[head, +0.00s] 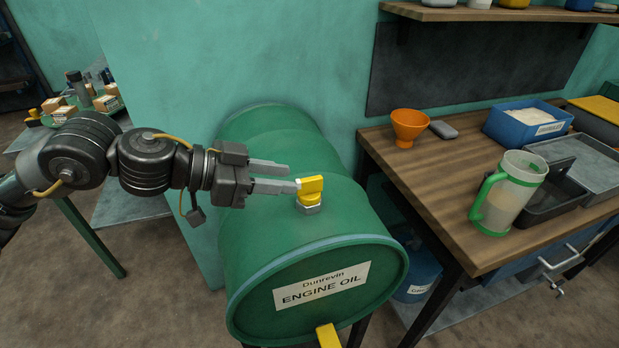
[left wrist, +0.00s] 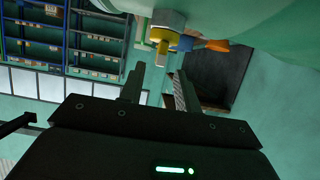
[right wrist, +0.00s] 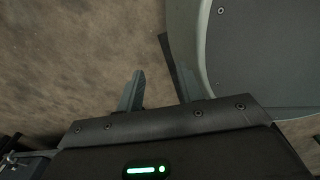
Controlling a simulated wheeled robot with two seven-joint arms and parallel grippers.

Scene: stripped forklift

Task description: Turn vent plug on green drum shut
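The green drum (head: 255,235) lies on its side with an "Engine Oil" label on its front end. My left gripper (head: 292,178) is open at the plug's left, fingertips close to the handle. In the left wrist view the plug (left wrist: 161,36) shows just beyond the gap between the fingers; I cannot tell whether they touch it. My right gripper (right wrist: 152,56) is open and empty above the floor, out of the head view.
A wooden bench (head: 440,190) at right carries an orange funnel (head: 408,126), a green-handled jug (head: 508,192), a blue bin (head: 527,122) and trays. A yellow tap (head: 328,336) juts from the drum's front. A blue container (head: 418,270) stands under the bench. A teal wall is behind.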

